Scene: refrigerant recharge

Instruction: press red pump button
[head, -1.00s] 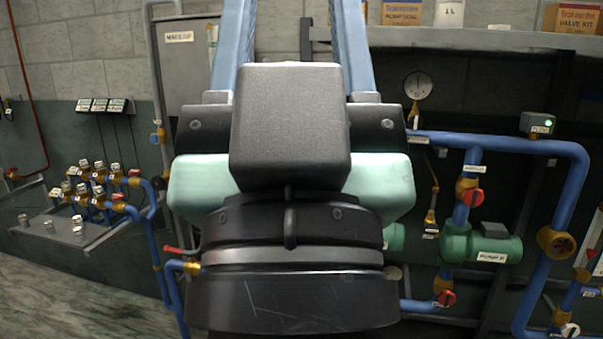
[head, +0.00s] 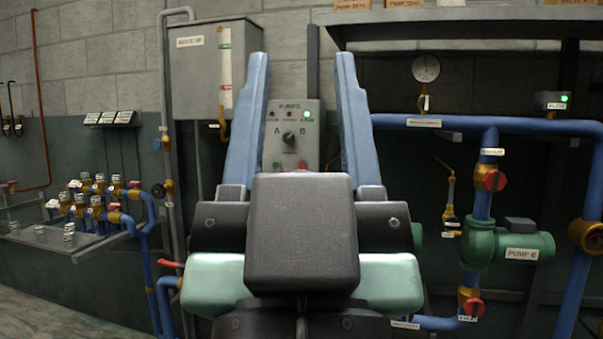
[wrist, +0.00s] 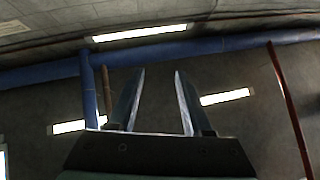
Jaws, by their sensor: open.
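The grey pump panel (head: 319,139), labelled PUMPS, is on the wall in the head view, seen between my fingers. It has a black selector knob (head: 289,138) between the letters A and B, and a lit green lamp (head: 306,116) at top right. A small red button (head: 276,166) shows low on the panel, just above my gripper's dark body. My gripper (head: 302,60) is open and empty, its blue fingers pointing up on either side of the panel in the picture. In the wrist view my gripper (wrist: 159,73) faces the ceiling area; no panel shows there.
A grey makeup tank (head: 196,75) hangs left of the panel. Blue pipes (head: 460,123), a gauge (head: 426,68) and green pump B (head: 522,246) are at right. Several brass valves (head: 97,205) stand at left. A shelf (head: 460,30) runs above right.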

